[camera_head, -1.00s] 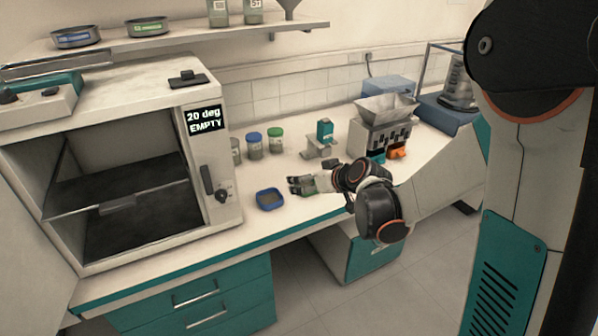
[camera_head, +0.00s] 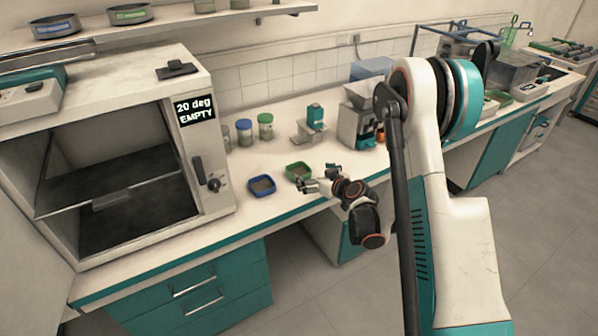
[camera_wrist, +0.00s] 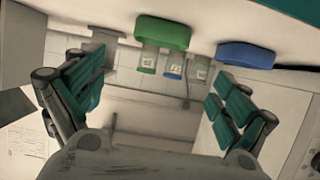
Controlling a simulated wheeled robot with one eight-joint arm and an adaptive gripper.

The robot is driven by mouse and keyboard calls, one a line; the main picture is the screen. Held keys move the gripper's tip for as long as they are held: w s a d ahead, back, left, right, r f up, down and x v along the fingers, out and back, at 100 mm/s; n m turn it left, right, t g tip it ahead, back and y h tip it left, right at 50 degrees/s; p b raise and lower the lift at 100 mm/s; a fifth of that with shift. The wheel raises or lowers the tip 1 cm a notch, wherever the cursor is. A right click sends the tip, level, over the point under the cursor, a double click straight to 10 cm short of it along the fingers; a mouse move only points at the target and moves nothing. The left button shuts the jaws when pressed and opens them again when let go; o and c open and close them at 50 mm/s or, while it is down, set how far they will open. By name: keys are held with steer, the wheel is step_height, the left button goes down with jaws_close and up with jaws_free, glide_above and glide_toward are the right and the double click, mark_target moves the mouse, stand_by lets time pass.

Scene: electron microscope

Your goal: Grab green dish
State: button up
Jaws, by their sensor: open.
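The green dish (camera_head: 299,172) sits on the bench, just right of and behind the blue dish (camera_head: 262,186). In the wrist view the green dish (camera_wrist: 163,32) shows at the top middle, and the blue dish (camera_wrist: 246,55) is to its right. My gripper (camera_head: 309,186) is beside the green dish, on its near right side. In the wrist view my gripper (camera_wrist: 158,72) is open and empty, its fingers spread wide. The green dish lies ahead of the gap between them. Contact with the dish cannot be told.
An open-fronted oven (camera_head: 115,165) stands at the left. Jars with a blue lid (camera_head: 244,132) and a green lid (camera_head: 265,127) stand behind the dishes. A small stand (camera_head: 313,125) and a machine with a hopper (camera_head: 360,118) are further right. Bench between dishes and jars is clear.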

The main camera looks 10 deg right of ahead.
steer(key=b, duration=0.1)
glide_toward(293, 168)
steer(key=b+x, duration=0.3)
steer(key=x, duration=0.1)
steer(key=shift+w, duration=0.15)
steer(key=shift+d, duration=0.1)
steer(key=c, duration=1.2)
